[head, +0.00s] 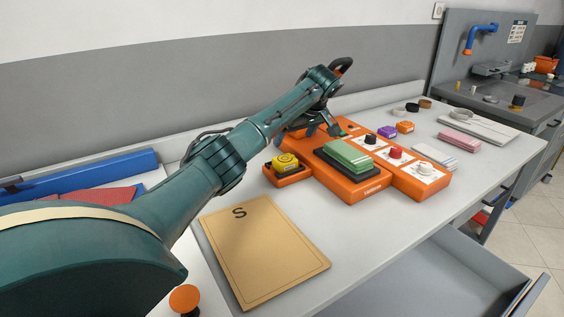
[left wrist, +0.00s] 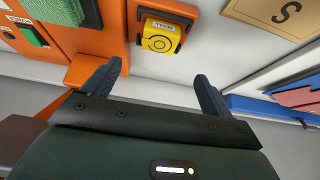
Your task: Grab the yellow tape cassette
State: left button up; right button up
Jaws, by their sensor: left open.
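The yellow tape cassette (head: 285,160) sits in a small orange holder (head: 289,180) at the left side of the orange machine in the head view. It also shows in the left wrist view (left wrist: 162,44), near the top centre, with a pale label and ring marks on its face. My left gripper (head: 322,131) is open and empty, behind and to the right of the cassette in the head view. In the left wrist view the open fingers (left wrist: 159,72) point toward the cassette, which lies beyond the fingertips, apart from them. My right gripper does not show.
The orange machine (head: 350,187) with a green pad (head: 347,155) and several knobs stands beside the cassette. A tan board marked S (head: 262,250) lies in front. Purple (head: 386,132) and orange (head: 405,127) blocks are behind the machine. An open drawer (head: 440,280) juts out at front right.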

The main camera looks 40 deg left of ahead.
pick_arm(q)
send_over(286, 160)
jog(key=d, duration=0.2)
jog(key=f, duration=0.5)
jog(key=shift+s+a+f, duration=0.2)
jog(key=shift+s+f, duration=0.05)
jog(key=shift+f, duration=0.05)
jog(key=f, duration=0.2)
jog(key=a+f, duration=0.1)
jog(key=f, duration=0.1)
jog(key=shift+w, duration=0.3)
jog(key=shift+a+f+b, duration=0.35)
jog(key=shift+f, duration=0.15)
jog(key=shift+c, duration=0.5)
jog(key=c, duration=1)
